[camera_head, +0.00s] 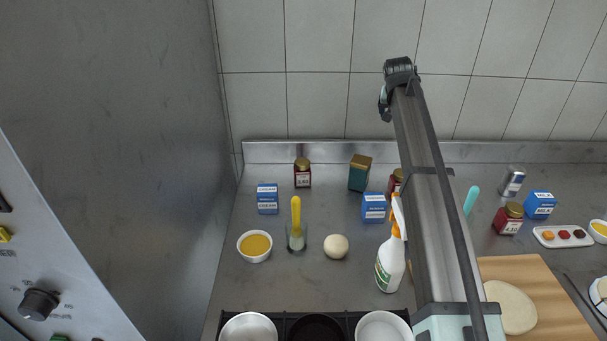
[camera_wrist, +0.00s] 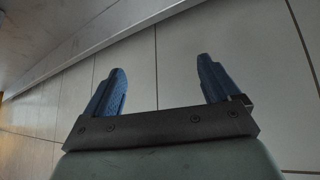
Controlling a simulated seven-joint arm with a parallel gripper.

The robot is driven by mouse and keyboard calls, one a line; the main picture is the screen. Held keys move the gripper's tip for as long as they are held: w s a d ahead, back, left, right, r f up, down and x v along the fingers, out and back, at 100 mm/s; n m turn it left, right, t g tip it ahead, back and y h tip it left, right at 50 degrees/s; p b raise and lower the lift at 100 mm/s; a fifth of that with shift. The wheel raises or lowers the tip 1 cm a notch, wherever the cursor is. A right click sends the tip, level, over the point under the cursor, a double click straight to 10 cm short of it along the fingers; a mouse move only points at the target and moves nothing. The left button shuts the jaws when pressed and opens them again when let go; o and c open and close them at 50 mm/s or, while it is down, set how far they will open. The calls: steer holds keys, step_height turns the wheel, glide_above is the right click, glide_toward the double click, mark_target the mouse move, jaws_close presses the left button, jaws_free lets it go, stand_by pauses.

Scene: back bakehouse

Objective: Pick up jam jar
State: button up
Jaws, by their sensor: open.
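Several red jars with gold lids, which look like jam jars, stand on the steel counter in the head view. One jam jar (camera_head: 303,175) is upright at the back, left of centre. Another jar (camera_head: 396,183) is at the back, partly hidden behind the spray bottle and my arm. A third jar (camera_head: 508,219) is on the right, tilted in the picture. My gripper shows in the wrist view (camera_wrist: 161,85), with its two blue fingers wide apart and nothing between them. It faces the tiled wall, and no jar is in that view.
A wooden board (camera_head: 560,300) with dough lies at front right.

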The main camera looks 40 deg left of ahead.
steer(key=s+a+f+n+g, duration=0.2)
steer(key=s+a+f+g, duration=0.15)
steer(key=s+a, duration=0.8)
steer(key=n+g+h, duration=0.2)
steer(key=n+g, duration=0.1)
steer(key=g, duration=0.1)
glide_toward(302, 171)
step_height(302, 171, up, 2)
steer(key=w+a, duration=0.2)
steer(key=shift+t, duration=0.25)
step_height(302, 171, down, 8)
steer(key=shift+s+f, duration=0.1)
steer(key=shift+s+d+f, duration=0.1)
steer(key=shift+s+f, duration=0.05)
steer(key=shift+f, duration=1.15)
steer(key=shift+s+d+f, duration=0.1)
steer(key=shift+s+f, duration=0.05)
steer(key=shift+f, duration=1.15)
steer(key=c, duration=1.2)
steer(key=shift+r, duration=0.2)
